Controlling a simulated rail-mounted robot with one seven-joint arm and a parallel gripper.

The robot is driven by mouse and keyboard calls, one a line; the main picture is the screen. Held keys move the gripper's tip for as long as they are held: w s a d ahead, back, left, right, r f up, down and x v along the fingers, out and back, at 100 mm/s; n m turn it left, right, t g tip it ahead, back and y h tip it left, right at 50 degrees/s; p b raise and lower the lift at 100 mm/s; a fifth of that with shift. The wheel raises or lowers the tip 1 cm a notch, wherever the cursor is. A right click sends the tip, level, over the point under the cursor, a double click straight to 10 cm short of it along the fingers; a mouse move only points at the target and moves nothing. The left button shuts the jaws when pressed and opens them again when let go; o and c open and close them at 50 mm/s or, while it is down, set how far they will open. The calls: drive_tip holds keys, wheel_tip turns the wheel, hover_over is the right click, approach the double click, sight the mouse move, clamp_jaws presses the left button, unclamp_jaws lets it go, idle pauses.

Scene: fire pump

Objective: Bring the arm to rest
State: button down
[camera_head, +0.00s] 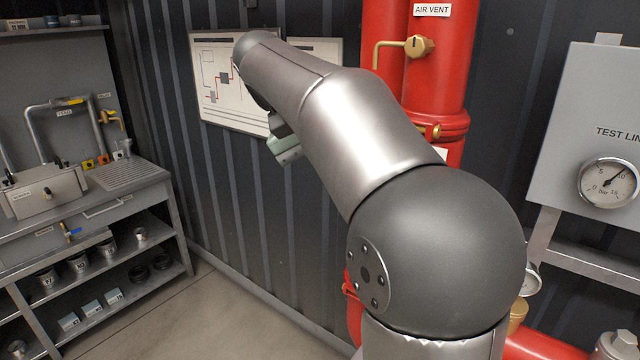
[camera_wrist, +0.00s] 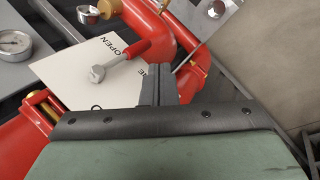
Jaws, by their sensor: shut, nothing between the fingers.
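My arm stretches from the lower right across the middle of the head view, over the red pipes. My gripper (camera_wrist: 158,85) shows in the wrist view, its dark fingers shut together with nothing between them. In the head view only part of the greenish gripper body (camera_head: 284,148) shows below the arm's far end; the fingertips are hard to make out there. In the wrist view a white plate with the word OPEN (camera_wrist: 62,72) and a red-handled lever (camera_wrist: 125,57) lie beyond the fingers. I cannot tell the distance to them.
Red pipes (camera_head: 440,70) with an AIR VENT label and a brass valve (camera_head: 419,46) stand behind my arm. A grey test-line panel with a gauge (camera_head: 608,183) is at the right. A workbench (camera_head: 95,212) stands at the left. The floor (camera_head: 225,310) between is clear.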

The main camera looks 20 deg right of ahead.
drive_tip(key=s+a+f+n+t+y, duration=0.1)
drive_tip(key=s+a+f, duration=0.2)
drive_tip(key=f, duration=0.6)
drive_tip(key=s+a+f+n+t+y, duration=0.1)
drive_tip(key=s+a+f+n+y, duration=0.1)
drive_tip(key=s+f, duration=0.6)
drive_tip(key=s+a+f+n+t+y, duration=0.1)
drive_tip(key=s+a+f, duration=0.4)
drive_tip(key=f, duration=0.6)
drive_tip(key=shift+s+n+y, duration=0.3)
drive_tip(key=shift+s+y, duration=0.3)
drive_tip(key=shift+s, duration=0.05)
